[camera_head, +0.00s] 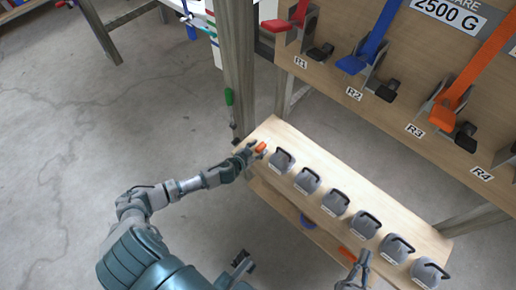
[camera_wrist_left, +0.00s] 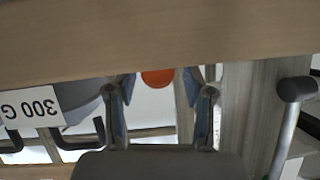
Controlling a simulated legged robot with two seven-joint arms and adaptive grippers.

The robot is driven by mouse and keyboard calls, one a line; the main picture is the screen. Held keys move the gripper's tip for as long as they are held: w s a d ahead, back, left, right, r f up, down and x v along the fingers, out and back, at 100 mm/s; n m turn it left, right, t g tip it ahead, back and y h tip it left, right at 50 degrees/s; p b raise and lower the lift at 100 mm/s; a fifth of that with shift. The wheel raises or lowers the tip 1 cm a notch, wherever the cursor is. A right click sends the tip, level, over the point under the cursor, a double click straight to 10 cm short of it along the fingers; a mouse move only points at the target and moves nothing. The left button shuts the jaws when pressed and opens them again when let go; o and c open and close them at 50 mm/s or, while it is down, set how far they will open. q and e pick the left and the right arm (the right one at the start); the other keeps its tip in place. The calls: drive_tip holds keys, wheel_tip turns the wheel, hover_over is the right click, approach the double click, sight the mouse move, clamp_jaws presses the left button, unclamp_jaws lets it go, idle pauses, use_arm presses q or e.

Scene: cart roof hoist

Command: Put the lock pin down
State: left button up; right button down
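An orange piece (camera_head: 261,147), which may be the lock pin's handle, lies at the left end of the wooden bench in the head view. My left gripper (camera_head: 250,151) is right beside it. In the left wrist view the orange end (camera_wrist_left: 158,77) shows between the two fingertips, with small gaps at both sides, so the left gripper looks open around it. Any pin shaft is hidden. My right gripper (camera_head: 361,262) is near the bench's front edge, its fingers apart. A second orange piece (camera_head: 346,252) is close to its left finger; I cannot tell whether they touch.
Several grey weights with black handles (camera_head: 335,202) stand in a row along the bench (camera_head: 290,138). A wooden post (camera_head: 238,65) with a green handle (camera_head: 229,97) rises behind the bench's left end. Coloured levers (camera_head: 372,40) are on the board behind. Floor at left is clear.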

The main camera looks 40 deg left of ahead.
use_arm(q)
drive_tip(key=shift+s+r, duration=0.1)
drive_tip(key=p+v, duration=0.2)
drive_tip(key=v, duration=0.4)
drive_tip(key=shift+r, duration=0.25)
drive_tip(key=s+d+r+h+p, duration=0.1)
drive_tip(key=s+d+r, duration=0.5)
drive_tip(key=s+d, duration=0.2)
drive_tip(key=s+d+r+h, duration=0.2)
drive_tip(key=s+d+r, duration=0.4)
drive_tip(key=d, duration=0.6)
drive_tip(key=shift+s+d+t+p, duration=0.2)
drive_tip(key=shift+s+t+p, duration=0.15)
drive_tip(key=shift+s, duration=0.5)
use_arm(e)
wheel_tip(320, 180, down, 9)
drive_tip(key=s+d+g+h, duration=0.1)
drive_tip(key=g+h, duration=0.1)
drive_tip(key=g, duration=0.5)
drive_tip(key=shift+s+r, duration=0.2)
